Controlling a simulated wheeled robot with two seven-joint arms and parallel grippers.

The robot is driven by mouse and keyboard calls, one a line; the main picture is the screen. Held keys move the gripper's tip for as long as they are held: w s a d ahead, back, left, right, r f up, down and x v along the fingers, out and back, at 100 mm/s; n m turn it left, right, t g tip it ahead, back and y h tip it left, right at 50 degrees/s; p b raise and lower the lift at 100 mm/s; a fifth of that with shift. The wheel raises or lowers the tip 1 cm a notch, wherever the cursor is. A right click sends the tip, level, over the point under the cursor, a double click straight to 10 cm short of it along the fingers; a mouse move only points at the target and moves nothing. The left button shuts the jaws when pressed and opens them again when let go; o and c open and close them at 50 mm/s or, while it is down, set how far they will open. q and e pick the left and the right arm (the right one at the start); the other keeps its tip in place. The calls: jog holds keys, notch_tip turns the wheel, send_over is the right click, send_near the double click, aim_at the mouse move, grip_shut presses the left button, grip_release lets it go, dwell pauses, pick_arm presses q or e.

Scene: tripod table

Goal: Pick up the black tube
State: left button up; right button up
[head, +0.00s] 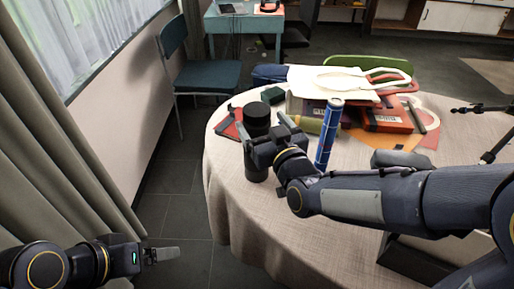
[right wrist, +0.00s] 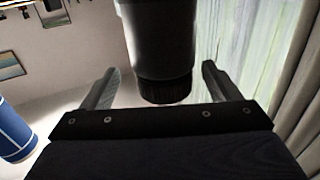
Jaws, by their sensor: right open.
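The black tube (head: 257,115) stands upright near the left edge of the round table, its middle partly hidden behind my right gripper. My right gripper (head: 264,126) is open at the tube, with its fingers pointing toward it. In the right wrist view, the dark tube (right wrist: 158,45) shows between the two spread fingers of the gripper (right wrist: 160,67), with a gap to each side in the picture. I cannot tell whether either finger touches it. My left gripper (head: 162,254) is low at the left, off the table; its finger opening cannot be made out.
Behind are a red book (head: 385,118), a white item (head: 345,78) and other clutter on the table (head: 235,190). The front left cloth is clear.

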jog(key=x, duration=0.4)
jog(key=shift+w+a+r, duration=0.1)
jog(key=shift+w+a, duration=0.2)
jog(key=c, duration=1.6)
